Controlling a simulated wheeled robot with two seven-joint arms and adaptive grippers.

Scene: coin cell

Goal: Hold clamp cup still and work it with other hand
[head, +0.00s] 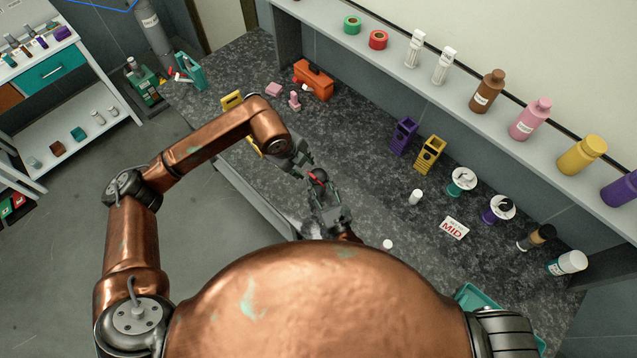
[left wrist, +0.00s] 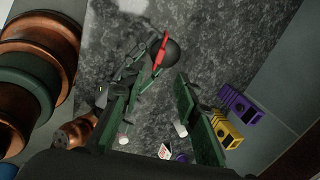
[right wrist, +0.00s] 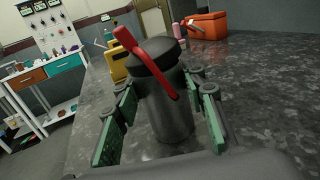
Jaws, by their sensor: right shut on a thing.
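The clamp cup (head: 319,177) is a dark grey cylinder with a rounded lid and a red lever. It stands upright and large in the right wrist view (right wrist: 168,105), the lever across its top. My right gripper (head: 328,205) is shut on the cup, with green pads on both sides of its body (right wrist: 163,125). My left gripper (head: 308,172) is close beside the cup's top in the head view. In the left wrist view its jaws (left wrist: 160,98) are open and empty, with the dark lid and red lever (left wrist: 163,50) beyond the fingertips.
An orange box (head: 313,80) is at the back. The counter between is mostly clear.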

